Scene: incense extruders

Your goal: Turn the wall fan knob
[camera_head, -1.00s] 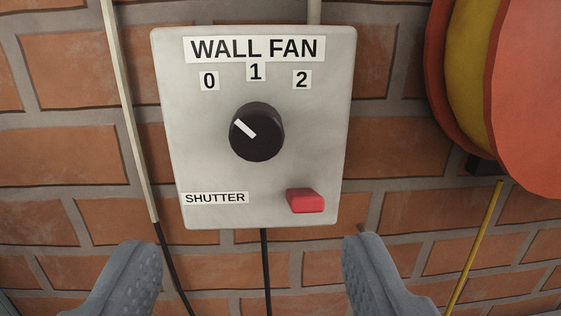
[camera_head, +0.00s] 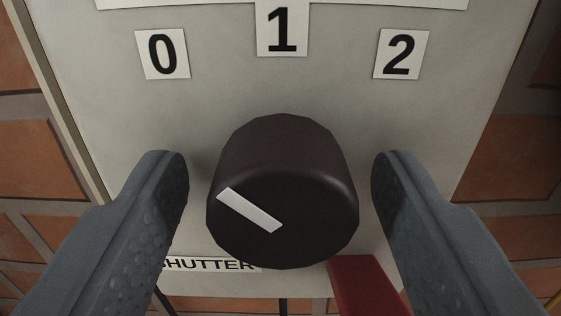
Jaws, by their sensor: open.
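The wall fan knob (camera_head: 283,175) is dark and round, with a white pointer bar (camera_head: 250,209) on its face. The bar slants up and left, on the side of the 0 label (camera_head: 162,54). The 1 label (camera_head: 282,28) is above the knob and the 2 label (camera_head: 402,53) is at upper right. My gripper (camera_head: 280,180) is open, with one grey finger on each side of the knob. A gap shows between the knob and each finger, so neither appears to touch it.
The grey control panel (camera_head: 330,85) fills most of the view. A red shutter switch (camera_head: 366,287) sits below right of the knob, close to my right finger. A partly hidden shutter label (camera_head: 212,264) is below left. Brick wall (camera_head: 35,160) shows at both sides.

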